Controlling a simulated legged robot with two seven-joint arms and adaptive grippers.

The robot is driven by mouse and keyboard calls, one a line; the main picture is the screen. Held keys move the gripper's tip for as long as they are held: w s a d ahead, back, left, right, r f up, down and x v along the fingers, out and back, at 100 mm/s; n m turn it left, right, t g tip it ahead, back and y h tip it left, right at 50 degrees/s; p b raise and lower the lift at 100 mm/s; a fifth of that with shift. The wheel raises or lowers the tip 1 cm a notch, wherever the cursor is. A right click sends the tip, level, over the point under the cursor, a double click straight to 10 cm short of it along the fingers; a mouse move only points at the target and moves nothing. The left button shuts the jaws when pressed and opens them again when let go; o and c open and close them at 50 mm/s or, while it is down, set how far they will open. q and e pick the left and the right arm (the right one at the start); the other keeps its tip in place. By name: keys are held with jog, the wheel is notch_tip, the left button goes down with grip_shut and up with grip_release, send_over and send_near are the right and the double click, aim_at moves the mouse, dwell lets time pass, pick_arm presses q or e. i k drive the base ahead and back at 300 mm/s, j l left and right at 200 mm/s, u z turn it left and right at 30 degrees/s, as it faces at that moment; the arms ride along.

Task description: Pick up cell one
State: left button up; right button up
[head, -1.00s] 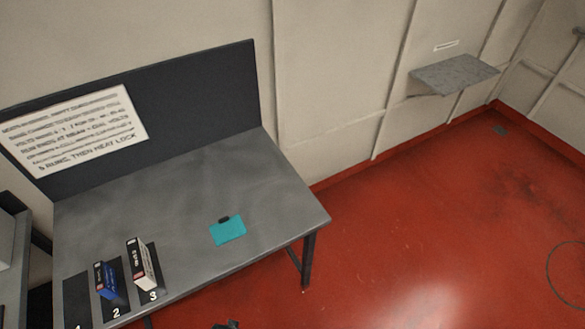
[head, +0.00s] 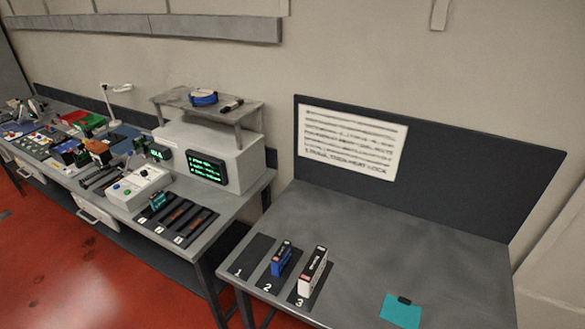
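No cell carries a readable name. A blue cell (head: 282,258) stands on the dark strip marked 2 (head: 268,280) on the right table. A white and black cell (head: 312,271) stands on the strip marked 3 (head: 306,298). The strip marked 1 (head: 250,257) is bare. I cannot tell which of these is cell one. Neither of my grippers is in view.
A teal clipboard-like pad (head: 402,311) lies on the right table (head: 430,250). The left bench holds a grey cabinet with green displays (head: 207,169), a white control box (head: 139,187) and much clutter farther left. A gap separates the tables. Red floor (head: 90,275) is clear at lower left.

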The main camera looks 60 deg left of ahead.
aim_at(158, 199)
jog(key=u, duration=3.05)
jog(key=i+j+z, duration=0.15)
jog(key=z, duration=0.35)
jog(key=i+j+z, duration=0.1)
jog(key=z, duration=0.35)
jog(key=i+j+z, duration=0.1)
jog(key=j+z, duration=0.15)
jog(key=z, duration=0.25)
jog(key=j+z, duration=0.25)
jog(key=z, duration=0.2)
